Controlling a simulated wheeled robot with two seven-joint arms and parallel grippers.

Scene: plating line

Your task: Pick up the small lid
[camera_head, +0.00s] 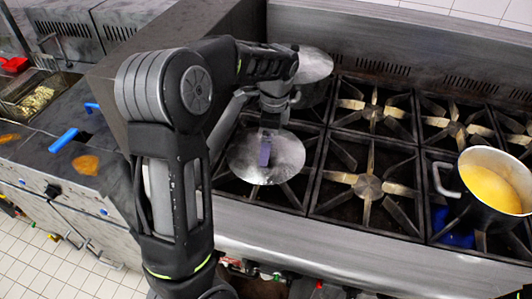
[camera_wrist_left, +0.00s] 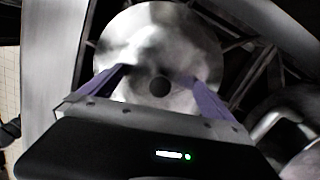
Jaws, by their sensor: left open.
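A round shiny metal lid (camera_head: 250,171) lies over the front left burner of the stove in the head view. The left wrist view shows the same lid (camera_wrist_left: 158,40) face on, with a dark round knob (camera_wrist_left: 160,88) at its middle. My left gripper (camera_head: 265,150) is above the lid, pointing down. In the left wrist view its two purple fingers (camera_wrist_left: 160,84) are apart, one on each side of the knob. I cannot tell whether they touch the lid. A second metal lid (camera_head: 316,65) is further back, partly hidden by my arm. My right gripper is not in view.
A pot (camera_head: 493,190) of yellow liquid stands on the stove at the right. The burner grates (camera_head: 368,187) between it and the lid are bare. A fryer basket (camera_head: 38,98) with food and a blue handle (camera_head: 64,140) are at the left. A metal backsplash (camera_head: 400,45) rises behind.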

